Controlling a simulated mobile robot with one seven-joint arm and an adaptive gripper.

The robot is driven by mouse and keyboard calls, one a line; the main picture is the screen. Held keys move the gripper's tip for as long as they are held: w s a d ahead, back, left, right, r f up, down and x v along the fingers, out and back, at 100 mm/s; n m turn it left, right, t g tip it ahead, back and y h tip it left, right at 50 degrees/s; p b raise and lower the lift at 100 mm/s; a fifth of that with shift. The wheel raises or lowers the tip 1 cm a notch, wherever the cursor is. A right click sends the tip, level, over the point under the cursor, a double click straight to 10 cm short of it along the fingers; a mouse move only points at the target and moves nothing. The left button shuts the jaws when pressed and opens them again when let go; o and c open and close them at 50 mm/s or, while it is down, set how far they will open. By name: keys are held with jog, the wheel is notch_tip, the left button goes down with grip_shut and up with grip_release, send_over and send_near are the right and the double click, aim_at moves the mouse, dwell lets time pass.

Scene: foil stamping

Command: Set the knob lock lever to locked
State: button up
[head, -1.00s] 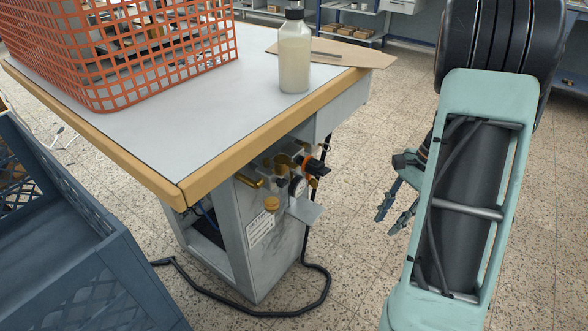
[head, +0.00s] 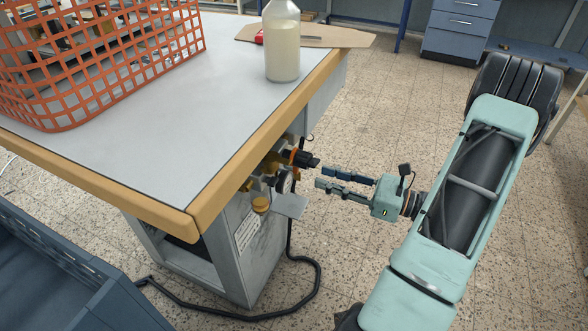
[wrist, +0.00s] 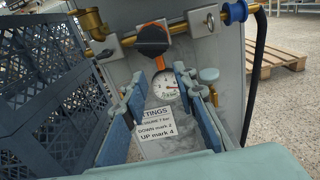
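The regulator knob is black with an orange part around it. In the head view the knob (head: 305,159) sticks out from the side of the cabinet under the tabletop, and the orange part (head: 294,155) shows at its base. In the wrist view the black knob (wrist: 152,40) is above the fingertips, with an orange strip (wrist: 160,63) reaching down from it towards a round gauge (wrist: 166,86). Which way the lock lever is set I cannot tell. My gripper (head: 320,177) is open and empty, just right of the knob and pointing at it; its fingers (wrist: 158,78) flank the gauge in the wrist view.
A metal plate (head: 290,205) juts out below the valves. Brass fittings (wrist: 93,22) and a blue fitting (wrist: 235,12) flank the knob. A blue crate (head: 60,260) stands left. A bottle (head: 282,50) and orange basket (head: 90,60) are on the table.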

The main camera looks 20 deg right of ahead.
aim_at(298, 170)
jog(key=b+x, duration=0.1)
jog(key=x, duration=0.7)
jog(key=shift+w+a+f+b, duration=0.1)
jog(key=shift+w+a+b, duration=0.15)
jog(key=shift+b, duration=0.15)
grip_shut()
